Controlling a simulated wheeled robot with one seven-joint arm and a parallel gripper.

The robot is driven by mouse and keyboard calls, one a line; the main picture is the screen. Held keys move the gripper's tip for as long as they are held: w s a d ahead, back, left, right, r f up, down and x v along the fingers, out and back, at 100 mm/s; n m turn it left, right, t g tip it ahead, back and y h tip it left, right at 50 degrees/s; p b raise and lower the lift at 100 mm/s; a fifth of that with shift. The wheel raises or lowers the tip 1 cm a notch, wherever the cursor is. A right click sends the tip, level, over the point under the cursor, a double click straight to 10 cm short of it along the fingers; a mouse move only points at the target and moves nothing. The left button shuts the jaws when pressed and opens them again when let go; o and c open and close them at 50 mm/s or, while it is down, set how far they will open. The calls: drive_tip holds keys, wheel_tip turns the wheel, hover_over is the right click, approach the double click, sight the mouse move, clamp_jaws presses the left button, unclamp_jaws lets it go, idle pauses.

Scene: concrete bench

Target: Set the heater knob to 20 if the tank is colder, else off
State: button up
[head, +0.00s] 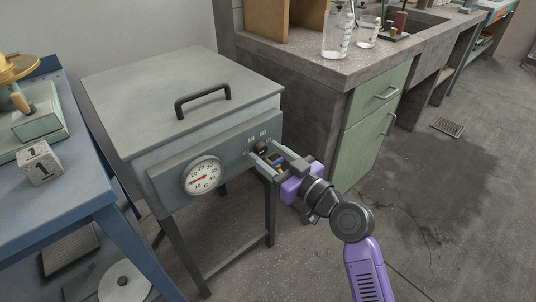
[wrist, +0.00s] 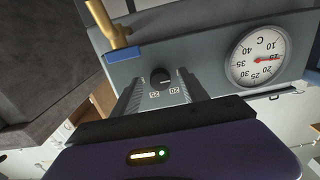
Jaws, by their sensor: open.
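The grey tank (head: 165,105) has a lid with a black handle and a front control panel (head: 228,157). A round white dial (head: 202,176) in °C sits on the panel. In the wrist view the dial (wrist: 257,55) is upside down, and its red needle points near 15. The black heater knob (wrist: 160,77) is beside it, with 20 and 25 legible on the panel; its pointer is not clear. My gripper (head: 263,153) is open at the panel. In the wrist view its fingers (wrist: 161,88) lie either side of the knob; contact cannot be told.
A blue table (head: 60,190) stands left, with a white number block (head: 39,163). A concrete bench (head: 310,75) with green drawers (head: 375,105) and glassware (head: 338,32) is close on the right. A brass fitting (wrist: 106,25) is near the knob. Floor at right is open.

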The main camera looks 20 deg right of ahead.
drive_tip(key=shift+w, duration=0.1)
clamp_jaws()
drive_tip(key=shift+m, duration=0.3)
drive_tip(key=m+p, duration=0.2)
drive_tip(key=m, duration=0.3)
drive_tip(key=shift+r+m+p, duration=0.15)
drive_tip(key=shift+m+p, duration=0.15)
drive_tip(key=m+p, duration=0.2)
drive_tip(key=m, duration=0.3)
drive_tip(key=shift+m, duration=0.4)
idle(0.3)
unclamp_jaws()
